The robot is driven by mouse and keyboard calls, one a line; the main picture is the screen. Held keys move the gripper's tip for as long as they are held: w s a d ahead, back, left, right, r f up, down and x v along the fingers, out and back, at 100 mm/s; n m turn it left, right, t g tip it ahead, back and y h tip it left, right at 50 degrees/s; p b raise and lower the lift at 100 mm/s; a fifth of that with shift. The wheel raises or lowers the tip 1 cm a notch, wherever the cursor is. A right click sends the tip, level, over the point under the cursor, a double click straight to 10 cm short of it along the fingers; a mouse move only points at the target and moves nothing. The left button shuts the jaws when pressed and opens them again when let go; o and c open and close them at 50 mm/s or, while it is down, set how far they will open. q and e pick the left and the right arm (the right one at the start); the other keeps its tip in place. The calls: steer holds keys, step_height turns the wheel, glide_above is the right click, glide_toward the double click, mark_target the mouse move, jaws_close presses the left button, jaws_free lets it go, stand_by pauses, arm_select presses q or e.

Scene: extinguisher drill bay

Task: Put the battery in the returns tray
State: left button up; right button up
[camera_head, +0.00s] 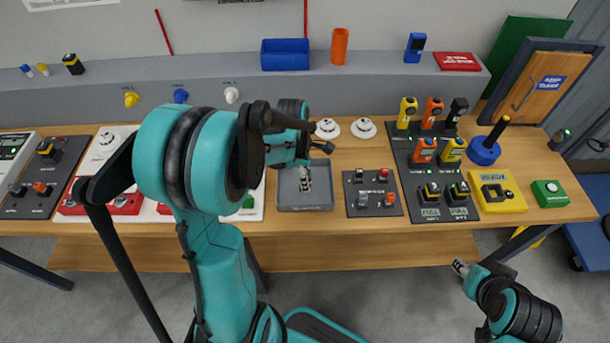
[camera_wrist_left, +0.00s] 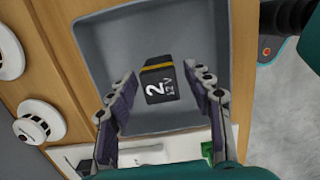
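The battery (camera_wrist_left: 160,81) is a black block with a yellow stripe and "2 12V" on it. In the left wrist view it shows within the outline of the grey tray (camera_wrist_left: 88,40) and appears to rest on its floor. My left gripper (camera_wrist_left: 163,98) is open, with one finger on each side of the battery and a gap on both sides. In the head view this gripper (camera_head: 305,186) is over the grey tray (camera_head: 318,207), and the battery is hard to make out. My right gripper (camera_head: 460,267) is low at the right, in front of the table and away from the tray.
A dark panel with switches (camera_head: 374,202) lies right of the tray. White round detectors (camera_head: 363,128) sit behind it. Several handheld devices stand in a dark rack (camera_head: 411,176) further right. A blue bin (camera_head: 285,54) is on the rear ledge. My left arm hides part of the table.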

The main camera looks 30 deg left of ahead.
arm_select(q)
steer(key=shift+r, duration=0.25)
step_height(320, 180, up, 11)
steer(key=a+p, duration=0.1)
steer(key=p, duration=0.3)
steer(key=s+d+r+m+t, duration=0.2)
steer(key=s+d+m, duration=0.3)
steer(key=m, duration=0.7)
steer(key=s+d+r+m+t+y, duration=0.1)
steer(key=s+d+m+t, duration=0.3)
steer(key=m, duration=0.8)
steer(key=s+d+r, duration=0.1)
steer(key=s+d, duration=0.1)
steer(key=shift+d, duration=0.3)
step_height(320, 180, down, 6)
steer(key=b, duration=0.6)
steer(key=shift+r, duration=0.2)
